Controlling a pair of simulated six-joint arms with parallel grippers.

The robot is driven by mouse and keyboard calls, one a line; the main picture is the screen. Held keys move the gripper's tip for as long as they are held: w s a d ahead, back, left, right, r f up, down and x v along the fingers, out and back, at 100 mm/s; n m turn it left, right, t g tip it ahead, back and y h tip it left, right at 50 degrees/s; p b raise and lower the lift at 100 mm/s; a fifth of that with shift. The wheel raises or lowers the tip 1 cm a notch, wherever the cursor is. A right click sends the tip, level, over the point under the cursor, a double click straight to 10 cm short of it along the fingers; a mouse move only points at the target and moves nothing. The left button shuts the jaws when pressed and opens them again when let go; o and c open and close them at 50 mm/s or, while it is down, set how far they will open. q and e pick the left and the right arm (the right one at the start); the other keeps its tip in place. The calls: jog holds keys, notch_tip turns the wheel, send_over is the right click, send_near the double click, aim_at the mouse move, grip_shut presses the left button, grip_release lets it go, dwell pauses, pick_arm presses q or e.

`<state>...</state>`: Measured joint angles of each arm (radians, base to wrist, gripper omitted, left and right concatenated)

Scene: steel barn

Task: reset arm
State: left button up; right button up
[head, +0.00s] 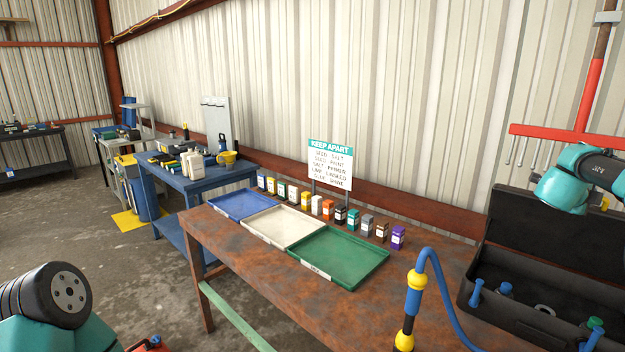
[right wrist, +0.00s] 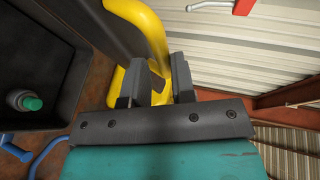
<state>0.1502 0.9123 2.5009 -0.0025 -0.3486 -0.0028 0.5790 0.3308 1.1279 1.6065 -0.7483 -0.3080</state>
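My right gripper (right wrist: 155,85) shows in the right wrist view with its two dark fingers apart. A thick curved yellow bar (right wrist: 155,30) lies behind and around the fingers; I cannot tell whether they touch it. In the head view my right arm (head: 580,180) comes in at the right edge, above the black toolbox (head: 500,297), and its gripper is out of the picture. My left arm (head: 55,300) shows at the lower left; its gripper is not in view.
Blue (head: 235,205), white (head: 283,228) and green (head: 340,258) trays lie on the rusty table (head: 240,250). Several small containers (head: 327,209) line up behind them, by a sign (head: 330,165). A blue hose (head: 440,275) rises near the toolbox, which holds several bottles.

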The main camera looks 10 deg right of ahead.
jog(key=v, duration=1.2)
jog(key=shift+a, duration=0.4)
jog(key=x, duration=1.4)
jog(key=shift+d, duration=0.35)
dwell(2.1)
dwell(0.4)
